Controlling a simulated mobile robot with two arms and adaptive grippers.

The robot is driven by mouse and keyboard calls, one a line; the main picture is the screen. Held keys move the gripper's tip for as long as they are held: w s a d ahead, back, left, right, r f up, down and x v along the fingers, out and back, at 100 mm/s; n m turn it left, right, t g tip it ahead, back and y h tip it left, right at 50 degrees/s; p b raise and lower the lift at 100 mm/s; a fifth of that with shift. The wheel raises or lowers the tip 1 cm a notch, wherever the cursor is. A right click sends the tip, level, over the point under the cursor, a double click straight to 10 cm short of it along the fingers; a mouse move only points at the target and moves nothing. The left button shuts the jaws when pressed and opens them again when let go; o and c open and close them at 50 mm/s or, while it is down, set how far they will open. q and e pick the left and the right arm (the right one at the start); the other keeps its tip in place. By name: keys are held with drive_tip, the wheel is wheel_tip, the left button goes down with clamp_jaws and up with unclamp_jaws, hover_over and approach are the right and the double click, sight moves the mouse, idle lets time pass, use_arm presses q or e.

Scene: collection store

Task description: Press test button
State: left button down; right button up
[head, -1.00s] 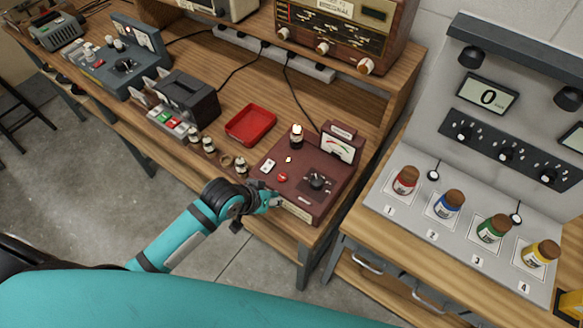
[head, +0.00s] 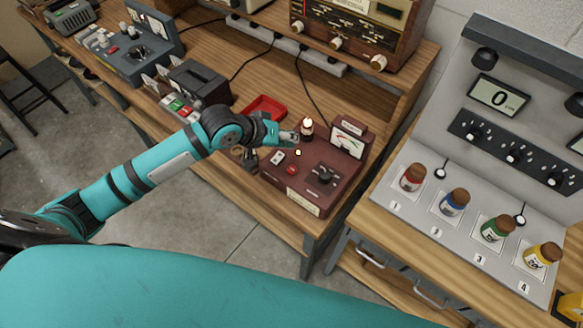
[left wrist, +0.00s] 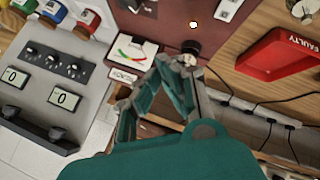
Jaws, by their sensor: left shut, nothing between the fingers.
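The maroon tester box (head: 315,183) stands at the right end of the wooden bench. A small lamp (head: 298,152) glows, also in the left wrist view (left wrist: 193,25). A tube (head: 307,130) standing in the tester glows at its top. The meter (head: 349,140) is at the back. My left gripper (head: 293,136) is shut and empty, above the tester's far-left part close to the tube, apart from the red button. My right gripper is out of view.
A red tray (head: 265,106), marked FAULTY in the wrist view (left wrist: 290,62), lies behind my left gripper. A radio (head: 360,35) stands on the shelf above. A grey panel with several bottles stands right. My left arm hides part of the bench front.

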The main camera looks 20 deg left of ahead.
use_arm(q)
drive_tip(key=f+b, duration=0.1)
drive_tip(key=f, duration=0.1)
drive_tip(key=b, duration=0.6)
hover_over(290, 167)
wheel_tip(290, 167, down, 5)
drive_tip(key=shift+r, duration=0.2)
drive_tip(key=shift+f, duration=1.05)
drive_tip(key=shift+f, duration=0.1)
drive_tip(key=shift+f, duration=0.3)
